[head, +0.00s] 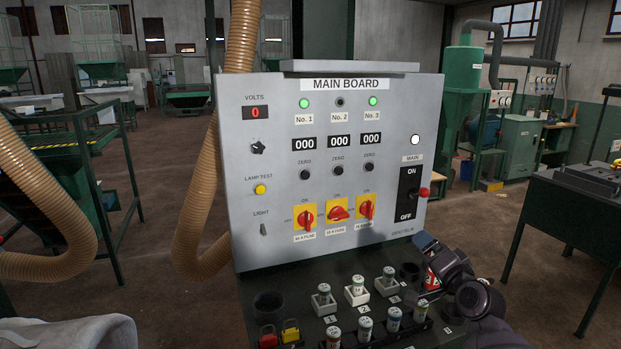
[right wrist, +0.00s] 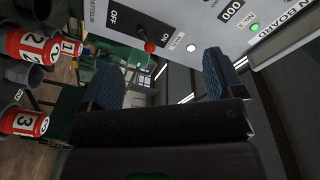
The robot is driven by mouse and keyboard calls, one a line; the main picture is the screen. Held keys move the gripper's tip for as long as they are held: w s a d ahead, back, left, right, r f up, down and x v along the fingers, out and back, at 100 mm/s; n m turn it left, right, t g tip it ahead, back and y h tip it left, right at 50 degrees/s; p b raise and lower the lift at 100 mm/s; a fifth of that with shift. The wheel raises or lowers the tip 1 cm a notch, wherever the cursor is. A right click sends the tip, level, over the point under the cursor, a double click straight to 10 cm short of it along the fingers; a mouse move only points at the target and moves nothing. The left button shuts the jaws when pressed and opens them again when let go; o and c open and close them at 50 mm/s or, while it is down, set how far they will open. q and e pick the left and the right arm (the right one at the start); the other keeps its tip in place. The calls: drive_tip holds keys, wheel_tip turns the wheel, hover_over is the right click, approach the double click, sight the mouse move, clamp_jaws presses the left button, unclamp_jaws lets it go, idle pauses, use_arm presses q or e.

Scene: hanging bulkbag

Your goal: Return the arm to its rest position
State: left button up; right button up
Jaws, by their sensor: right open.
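My right gripper (head: 426,243) is at the lower right corner of the grey main board (head: 270,215), its arm coming in from the bottom right. In the right wrist view its two blue-padded fingers (right wrist: 163,82) stand wide apart with nothing between them. The red knob of the main switch (head: 424,192) is above the gripper and apart from it; the black switch plate (head: 408,196) also shows in the right wrist view (right wrist: 134,30). My left gripper is out of view.
A dark shelf (head: 255,285) below the board holds several white fuses (head: 356,290), a red padlock (head: 268,337) and a yellow padlock (head: 290,331). Red numbered cylinders (right wrist: 30,122) sit close to my right gripper. A dark table (head: 560,200) stands at the right.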

drive_tip(key=s+f+n+g+h, duration=0.1)
drive_tip(key=s+f+n+g, duration=0.1)
drive_tip(key=s+f, duration=0.7)
drive_tip(key=s+f+n+g+h, duration=0.1)
drive_tip(key=s+f+n, duration=0.3)
drive_tip(key=s+f, duration=0.5)
drive_tip(key=s+f+n+g+h, duration=0.2)
drive_tip(key=s+f, duration=0.7)
drive_tip(key=s, duration=1.1)
drive_tip(key=shift+d+f+n+g, duration=0.35)
drive_tip(key=shift+n+g, duration=0.15)
drive_tip(key=shift+n, duration=0.1)
